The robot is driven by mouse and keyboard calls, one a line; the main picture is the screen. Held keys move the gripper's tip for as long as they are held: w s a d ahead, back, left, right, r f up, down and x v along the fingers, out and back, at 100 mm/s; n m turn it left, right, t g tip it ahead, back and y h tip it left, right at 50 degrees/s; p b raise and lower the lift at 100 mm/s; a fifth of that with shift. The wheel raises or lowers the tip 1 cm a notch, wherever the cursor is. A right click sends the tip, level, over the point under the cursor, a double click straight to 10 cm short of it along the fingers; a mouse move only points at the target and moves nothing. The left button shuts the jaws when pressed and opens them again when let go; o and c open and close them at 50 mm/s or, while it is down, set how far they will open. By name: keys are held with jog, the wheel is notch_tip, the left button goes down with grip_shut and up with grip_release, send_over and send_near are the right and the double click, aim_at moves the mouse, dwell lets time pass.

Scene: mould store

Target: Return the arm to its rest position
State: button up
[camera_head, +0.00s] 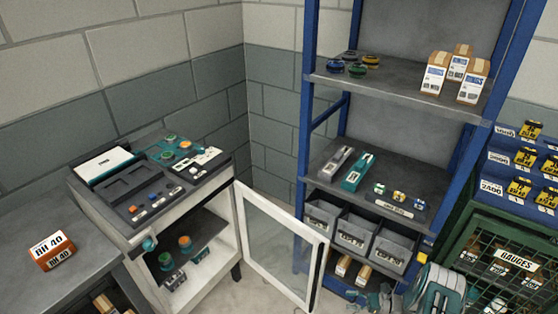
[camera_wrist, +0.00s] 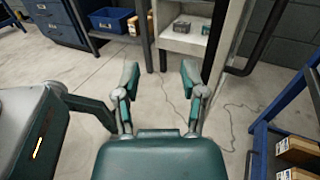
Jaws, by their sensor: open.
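My gripper (camera_wrist: 159,74) is open in the wrist view, its two teal and grey fingers spread apart with nothing between them. Bare grey floor shows between and beyond the fingertips. In the head view my arm is folded low at the bottom right, in front of the blue shelf rack (camera_head: 308,150). Part of the gripper there is cut off by the bottom edge of the picture.
A white cabinet (camera_head: 222,170) stands left of centre with its glass door (camera_head: 279,246) swung open toward the rack. A green mesh "GAUGES" cage (camera_head: 510,258) stands at right. Thin cables lie on the floor.

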jog(key=a+r+n+g+h, duration=0.3)
jog(key=r+n+h, duration=0.2)
jog(key=r, duration=1.1)
jog(key=a+r+n+g+h, duration=0.2)
jog(key=a+r+n+h, duration=0.3)
jog(key=r, duration=1.2)
jog(key=s+r+n+t+h, duration=0.4)
jog(key=s+r, duration=0.4)
jog(key=s, duration=0.3)
jog(key=s+r+n+t+h, duration=0.3)
jog(key=s+r+n, duration=0.2)
jog(key=s+r, duration=0.4)
jog(key=shift+s+a+n+t+h, duration=0.4)
jog(key=shift+s+a, duration=0.05)
jog(key=shift+s, duration=0.45)
jog(key=shift+a, duration=0.1)
